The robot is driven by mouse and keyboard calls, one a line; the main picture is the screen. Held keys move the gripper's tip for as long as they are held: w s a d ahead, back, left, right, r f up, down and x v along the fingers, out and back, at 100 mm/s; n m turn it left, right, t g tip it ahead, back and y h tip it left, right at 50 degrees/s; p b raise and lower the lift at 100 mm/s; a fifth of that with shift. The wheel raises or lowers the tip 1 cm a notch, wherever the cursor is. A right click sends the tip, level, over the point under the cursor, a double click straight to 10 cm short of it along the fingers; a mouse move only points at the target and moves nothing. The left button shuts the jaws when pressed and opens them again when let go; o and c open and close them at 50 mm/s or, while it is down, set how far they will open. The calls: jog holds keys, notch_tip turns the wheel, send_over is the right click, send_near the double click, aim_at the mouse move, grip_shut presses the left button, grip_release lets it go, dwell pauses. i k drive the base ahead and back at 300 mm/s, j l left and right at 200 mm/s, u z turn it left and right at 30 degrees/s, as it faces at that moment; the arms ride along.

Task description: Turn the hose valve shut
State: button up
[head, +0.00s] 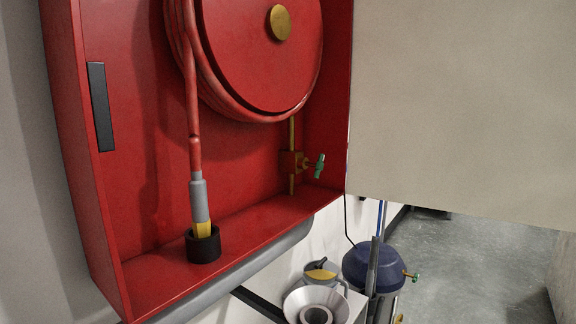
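The hose valve (301,162) is a small brass fitting with a green handle (320,166). It sits on a thin upright brass pipe (292,130) at the lower right inside the red hose cabinet (150,275). The handle sticks out to the right and looks roughly upright; how far the valve is turned cannot be told. The red hose (193,110) hangs from the reel (235,50), and its grey and yellow nozzle (200,200) stands in a black cup (203,245) on the cabinet floor. My gripper is not in view.
A large beige panel (460,100) fills the upper right, close beside the cabinet. Bare grey floor (480,260) shows at the lower right.

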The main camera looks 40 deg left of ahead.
aim_at(319, 164)
jog(key=i+u, duration=0.25)
jog(key=u, duration=0.25)
jog(key=i+l+u, duration=0.2)
jog(key=u, duration=0.3)
jog(key=i+l+u, duration=0.25)
jog(key=u, duration=0.2)
